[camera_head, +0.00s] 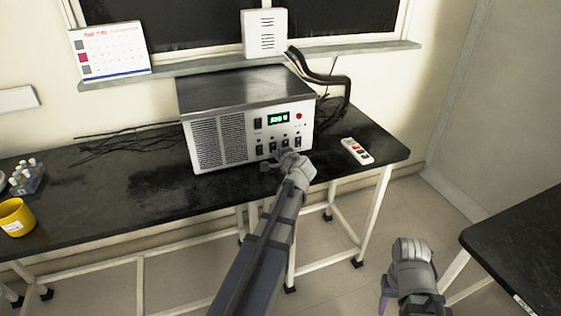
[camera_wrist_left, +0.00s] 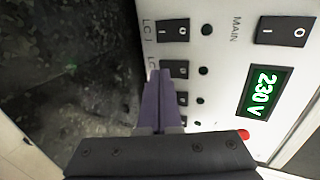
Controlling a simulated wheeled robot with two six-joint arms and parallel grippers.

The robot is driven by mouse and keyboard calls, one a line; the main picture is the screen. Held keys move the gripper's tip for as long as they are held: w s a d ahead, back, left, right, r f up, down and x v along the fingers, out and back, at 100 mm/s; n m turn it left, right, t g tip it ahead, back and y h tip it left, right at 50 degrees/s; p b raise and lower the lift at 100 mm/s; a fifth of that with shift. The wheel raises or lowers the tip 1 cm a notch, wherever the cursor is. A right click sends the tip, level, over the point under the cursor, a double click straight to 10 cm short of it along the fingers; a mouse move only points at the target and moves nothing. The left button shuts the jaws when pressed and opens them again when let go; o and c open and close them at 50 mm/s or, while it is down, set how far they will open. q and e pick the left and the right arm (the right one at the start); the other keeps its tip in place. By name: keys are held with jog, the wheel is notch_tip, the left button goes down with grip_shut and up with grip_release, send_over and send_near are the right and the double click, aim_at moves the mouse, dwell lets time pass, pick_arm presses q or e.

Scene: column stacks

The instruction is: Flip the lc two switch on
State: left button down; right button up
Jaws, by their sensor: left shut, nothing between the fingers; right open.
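The white power box (camera_head: 220,142) with a dark top stands on the black bench. A green display (camera_head: 278,119) and a lower row of several black rocker switches are on its front. In the left wrist view the panel is turned sideways, with the LC 1 switch (camera_wrist_left: 173,31) near the top and the LC 2 switch (camera_wrist_left: 177,69) below it. My left gripper (camera_wrist_left: 160,74) is shut and empty, its purple fingertips beside the LC 2 switch, partly covering its label. Contact cannot be told. My right gripper (camera_head: 388,292) is open and empty, low at the right.
A white remote-like device (camera_head: 356,151) with coloured buttons lies right of the box. Black cables (camera_head: 330,80) run behind it. A yellow cup (camera_head: 14,218) and a small rack of vials (camera_head: 27,178) are at the far left. Another black table (camera_head: 520,240) stands at the right.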

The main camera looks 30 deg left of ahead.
pick_arm(q)
jog(key=shift+w+a, duration=0.15)
jog(key=shift+a, duration=0.1)
jog(key=shift+w+a+f, duration=0.1)
dwell(0.3)
jog(key=shift+r+p, duration=0.75)
jog(key=shift+r, duration=0.15)
jog(key=shift+w+a, duration=0.1)
jog(key=shift+f, duration=0.1)
